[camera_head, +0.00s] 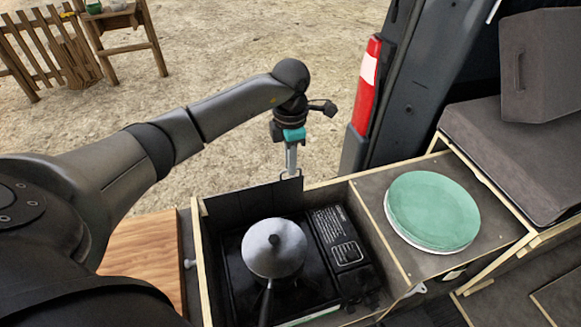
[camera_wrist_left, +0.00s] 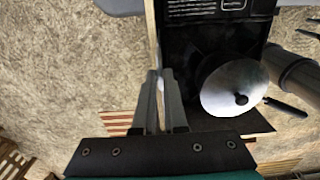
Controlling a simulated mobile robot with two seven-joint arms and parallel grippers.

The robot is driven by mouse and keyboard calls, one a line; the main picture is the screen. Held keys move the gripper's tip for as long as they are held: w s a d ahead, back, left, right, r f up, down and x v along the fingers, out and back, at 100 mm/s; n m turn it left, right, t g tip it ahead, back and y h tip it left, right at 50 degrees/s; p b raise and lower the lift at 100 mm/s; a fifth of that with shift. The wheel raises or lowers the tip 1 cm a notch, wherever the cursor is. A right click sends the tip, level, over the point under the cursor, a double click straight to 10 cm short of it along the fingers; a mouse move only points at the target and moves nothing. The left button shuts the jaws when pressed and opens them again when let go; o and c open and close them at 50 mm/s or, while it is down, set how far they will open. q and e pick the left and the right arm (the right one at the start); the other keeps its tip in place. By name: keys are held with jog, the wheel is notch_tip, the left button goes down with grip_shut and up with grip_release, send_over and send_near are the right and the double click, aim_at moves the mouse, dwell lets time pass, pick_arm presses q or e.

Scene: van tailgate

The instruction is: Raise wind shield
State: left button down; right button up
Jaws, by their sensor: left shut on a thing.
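The wind shield (camera_head: 252,204) is a dark, thin panel standing up along the far side of the stove box. My left gripper (camera_head: 290,173) comes down from above onto its upper edge near the right corner and is shut on it. In the left wrist view the two fingers (camera_wrist_left: 162,78) are close together at the box's edge; the pinched part of the shield is hard to make out there. My right gripper is not in view.
A lidded pot (camera_head: 273,248) stands on the stove, its handle toward me. Green plates (camera_head: 433,209) lie on the counter at right. A wooden board (camera_head: 145,255) is left of the box. The van's tail light (camera_head: 366,85) and pillar rise behind; open gravel lies beyond.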

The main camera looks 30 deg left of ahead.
pick_arm(q)
notch_tip(320, 180, up, 5)
jog(key=shift+f+p, duration=0.2)
jog(key=shift+p, duration=0.65)
jog(key=shift+w+r, duration=0.15)
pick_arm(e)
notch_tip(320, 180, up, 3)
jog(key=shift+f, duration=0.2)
pick_arm(q)
jog(key=c, duration=1.1)
grip_release()
jog(key=shift+o, duration=0.7)
notch_tip(320, 180, up, 15)
jog(key=b, duration=0.1)
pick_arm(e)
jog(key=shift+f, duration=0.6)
